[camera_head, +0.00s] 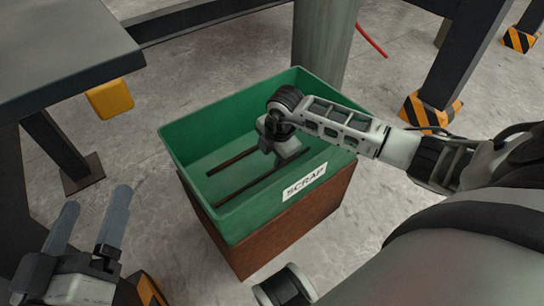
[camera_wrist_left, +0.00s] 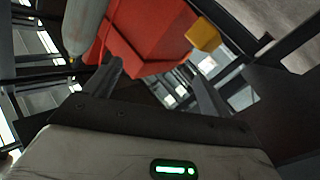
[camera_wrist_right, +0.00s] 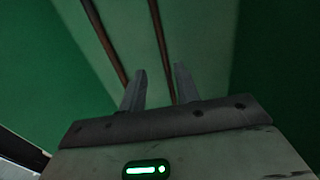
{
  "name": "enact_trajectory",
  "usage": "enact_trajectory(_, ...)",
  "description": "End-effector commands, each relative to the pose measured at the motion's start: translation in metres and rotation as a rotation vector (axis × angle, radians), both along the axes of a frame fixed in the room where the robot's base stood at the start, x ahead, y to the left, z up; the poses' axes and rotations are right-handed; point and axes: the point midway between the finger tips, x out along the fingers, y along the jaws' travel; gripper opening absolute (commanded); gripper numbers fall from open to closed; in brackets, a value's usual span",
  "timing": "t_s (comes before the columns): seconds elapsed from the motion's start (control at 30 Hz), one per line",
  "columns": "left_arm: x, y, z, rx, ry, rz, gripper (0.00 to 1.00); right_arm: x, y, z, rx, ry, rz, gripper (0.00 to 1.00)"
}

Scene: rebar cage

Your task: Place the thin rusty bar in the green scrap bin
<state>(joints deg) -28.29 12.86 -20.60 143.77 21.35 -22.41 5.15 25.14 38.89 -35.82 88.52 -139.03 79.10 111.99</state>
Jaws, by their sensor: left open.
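The green scrap bin (camera_head: 240,112), labelled SCRAP, stands on a brown block. Two thin rusty bars lie inside it, roughly parallel: one further back (camera_head: 232,162) and one nearer the front (camera_head: 245,188). The right wrist view shows both, one at left (camera_wrist_right: 103,38) and one (camera_wrist_right: 160,38) running between the fingers. I cannot tell which one the task means. My right gripper (camera_head: 285,150) reaches down into the bin; its fingers (camera_wrist_right: 158,80) are apart and not closed on a bar. My left gripper (camera_head: 90,215) is open and empty, left of the bin.
A dark table (camera_head: 70,45) is at the upper left, with a yellow block (camera_head: 110,98) at its edge. A grey column (camera_head: 325,40) stands behind the bin. Striped feet (camera_head: 430,110) are at right. A red-orange object (camera_wrist_left: 145,40) shows in the left wrist view.

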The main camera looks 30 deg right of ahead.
Motion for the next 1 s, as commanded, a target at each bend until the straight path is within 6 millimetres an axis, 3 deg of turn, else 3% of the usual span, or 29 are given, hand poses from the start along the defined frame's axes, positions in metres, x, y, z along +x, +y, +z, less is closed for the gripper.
enact_trajectory(0.03, -0.005, -0.001, -0.001, -0.01, 0.064, -0.005, 0.83, -0.002, -0.001, 0.019, -0.002, -0.001, 0.002, 0.32)
enact_trajectory(0.1, -0.011, -0.003, -0.01, -0.026, 0.148, -0.016, 0.83, -0.006, -0.001, 0.034, -0.001, -0.001, 0.002, 0.32)
enact_trajectory(0.4, -0.011, 0.001, -0.02, 0.085, 0.166, 0.003, 0.83, -0.016, -0.002, 0.08, -0.001, 0.001, 0.0, 0.32)
enact_trajectory(1.0, -0.01, 0.003, -0.023, 0.106, 0.168, 0.007, 0.83, -0.018, -0.001, 0.087, 0.0, 0.001, 0.0, 0.32)
